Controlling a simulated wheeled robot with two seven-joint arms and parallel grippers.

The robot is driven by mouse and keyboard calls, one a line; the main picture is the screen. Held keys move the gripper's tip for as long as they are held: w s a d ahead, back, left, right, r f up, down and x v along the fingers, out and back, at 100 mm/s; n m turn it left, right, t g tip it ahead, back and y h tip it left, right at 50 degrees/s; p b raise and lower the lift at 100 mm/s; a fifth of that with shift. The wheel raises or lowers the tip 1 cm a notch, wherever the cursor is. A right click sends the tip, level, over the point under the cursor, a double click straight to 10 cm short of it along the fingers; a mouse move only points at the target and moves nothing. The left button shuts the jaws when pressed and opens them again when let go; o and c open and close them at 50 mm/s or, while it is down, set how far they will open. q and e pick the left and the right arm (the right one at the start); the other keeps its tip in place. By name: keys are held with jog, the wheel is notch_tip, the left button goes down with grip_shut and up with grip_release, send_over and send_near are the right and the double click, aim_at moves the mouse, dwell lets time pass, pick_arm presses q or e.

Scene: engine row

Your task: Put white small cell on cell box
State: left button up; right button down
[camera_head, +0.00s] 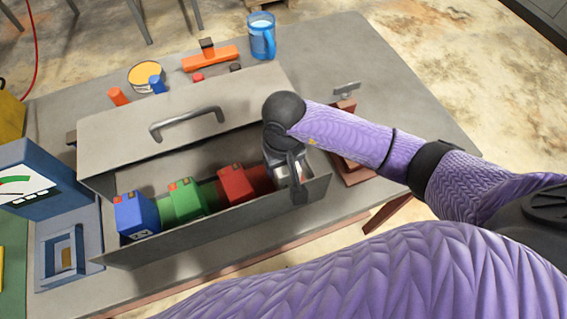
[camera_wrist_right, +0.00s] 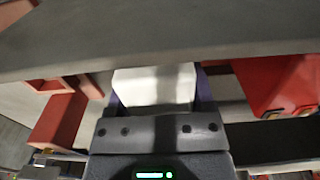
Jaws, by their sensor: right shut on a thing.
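The grey metal cell box (camera_head: 215,236) stands on the table with its handled lid (camera_head: 180,110) raised. A blue cell (camera_head: 137,214), a green cell (camera_head: 187,201) and a red cell (camera_head: 237,186) sit in a row inside it. My right gripper (camera_head: 287,178) is at the right end of the box, to the right of the red cell. It is shut on the white small cell (camera_wrist_right: 152,87), which sits between the fingers (camera_wrist_right: 156,95) in the right wrist view. The arm mostly hides this cell in the head view; whether it touches the box floor cannot be told.
A blue gauge device (camera_head: 40,180) and a blue-grey fixture (camera_head: 68,250) stand left of the box. A blue mug (camera_head: 262,37), a yellow tin (camera_head: 145,75) and an orange tool (camera_head: 210,58) lie behind the lid. A reddish vise (camera_head: 350,172) is to the right.

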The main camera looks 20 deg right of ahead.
jog(key=shift+c, duration=2)
grip_release()
jog(key=shift+f, duration=0.15)
jog(key=o, duration=0.4)
jog(key=shift+r, duration=0.4)
pick_arm(q)
jog(key=shift+d+r+p, duration=0.25)
jog(key=shift+r+p, duration=0.65)
jog(key=shift+r, duration=0.05)
pick_arm(e)
notch_tip(320, 180, up, 12)
jog(key=shift+f, duration=0.2)
